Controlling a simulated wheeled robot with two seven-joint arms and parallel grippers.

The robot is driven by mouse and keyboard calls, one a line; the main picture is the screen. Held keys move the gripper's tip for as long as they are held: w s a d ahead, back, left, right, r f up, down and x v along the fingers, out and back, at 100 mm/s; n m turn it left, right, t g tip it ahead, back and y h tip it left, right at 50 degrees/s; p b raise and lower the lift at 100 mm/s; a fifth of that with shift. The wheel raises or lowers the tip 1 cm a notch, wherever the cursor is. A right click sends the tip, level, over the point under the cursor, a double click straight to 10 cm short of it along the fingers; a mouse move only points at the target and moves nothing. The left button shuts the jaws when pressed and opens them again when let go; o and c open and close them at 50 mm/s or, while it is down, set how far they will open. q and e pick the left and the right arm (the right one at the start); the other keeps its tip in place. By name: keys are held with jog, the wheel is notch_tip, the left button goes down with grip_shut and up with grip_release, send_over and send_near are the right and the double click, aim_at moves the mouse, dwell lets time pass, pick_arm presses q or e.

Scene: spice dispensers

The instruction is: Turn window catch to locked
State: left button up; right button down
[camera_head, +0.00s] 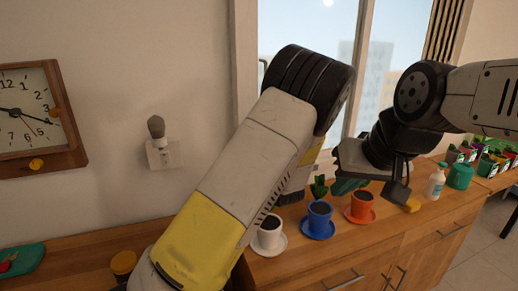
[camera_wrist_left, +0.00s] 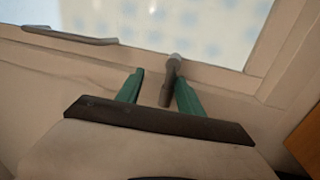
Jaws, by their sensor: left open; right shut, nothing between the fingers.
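In the left wrist view, my left gripper (camera_wrist_left: 158,82) is open, with its two green fingers pointing at the window frame. A slim grey-brown lever with a lighter rounded end, which looks like the window catch (camera_wrist_left: 170,78), stands between the fingers. It lies close to the right finger; whether they touch I cannot tell. In the head view my left arm covers the catch and the left fingers. My right gripper (camera_head: 346,186) is shut and empty, low in front of the window above the counter.
A bar handle (camera_wrist_left: 70,35) sits on the frame in the left wrist view. White, blue (camera_head: 320,222) and red cups (camera_head: 361,208) stand on saucers on the wooden counter below my arms. A white bottle (camera_head: 435,181) stands at right. A clock (camera_head: 25,110) hangs at left.

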pick_arm(q)
jog(key=s+r, duration=0.3)
jog(key=s, duration=1.3)
jog(key=shift+d+r, duration=0.35)
jog(key=shift+d, duration=0.05)
